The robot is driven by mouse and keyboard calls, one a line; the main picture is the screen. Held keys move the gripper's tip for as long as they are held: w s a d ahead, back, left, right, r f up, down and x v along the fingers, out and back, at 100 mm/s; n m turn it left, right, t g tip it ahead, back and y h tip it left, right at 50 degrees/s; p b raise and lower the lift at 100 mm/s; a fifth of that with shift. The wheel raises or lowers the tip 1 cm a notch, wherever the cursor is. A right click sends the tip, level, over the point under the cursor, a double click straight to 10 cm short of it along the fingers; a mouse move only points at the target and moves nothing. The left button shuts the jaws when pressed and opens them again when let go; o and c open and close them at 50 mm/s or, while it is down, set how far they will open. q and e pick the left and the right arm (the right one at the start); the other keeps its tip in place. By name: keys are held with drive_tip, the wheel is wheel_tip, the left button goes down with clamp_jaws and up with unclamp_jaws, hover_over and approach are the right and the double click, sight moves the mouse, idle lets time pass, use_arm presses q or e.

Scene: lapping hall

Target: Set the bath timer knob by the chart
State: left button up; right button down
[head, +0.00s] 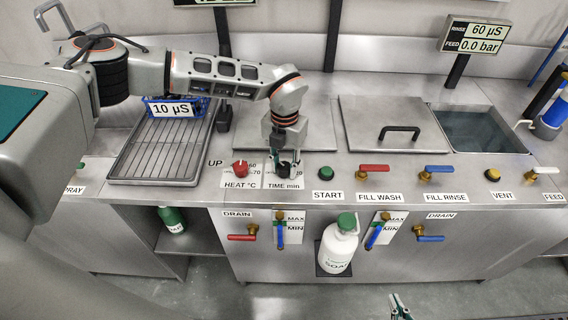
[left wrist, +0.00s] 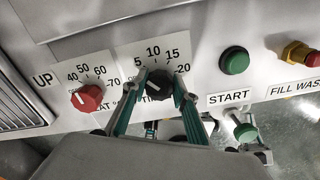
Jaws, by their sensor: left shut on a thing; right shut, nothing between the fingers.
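The black bath timer knob (left wrist: 158,85) sits on a white TIME min plate marked 5, 10, 15 and 20; in the head view the knob (head: 284,169) is partly hidden by my gripper. My left gripper (head: 287,166) points down and is shut on the knob, its teal fingers (left wrist: 156,88) on either side. A pale pointer mark shows on the knob, but I cannot tell its exact reading. My right gripper (head: 400,308) is shut and empty at the bottom edge of the head view, away from the panel. I can make out no chart in these views.
The red HEAT knob (head: 240,168) is close on the left of the timer knob. The green START button (head: 326,173) and the red FILL WASH valve (head: 373,169) are to its right. A white soap bottle (head: 338,245) stands below. A lidded tank (head: 395,124) lies behind.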

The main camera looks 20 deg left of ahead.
sight(285, 166)
use_arm(q)
drive_tip(key=m, duration=0.4)
drive_tip(key=shift+r+m+p, duration=0.1)
drive_tip(key=shift+m+p, duration=0.2)
drive_tip(key=shift+p, duration=0.1)
drive_tip(key=shift+d+m, duration=0.1)
drive_tip(key=shift+m, duration=1.5)
drive_tip(key=o, duration=1.1)
wheel_tip(285, 166, up, 12)
drive_tip(key=shift+s, duration=0.15)
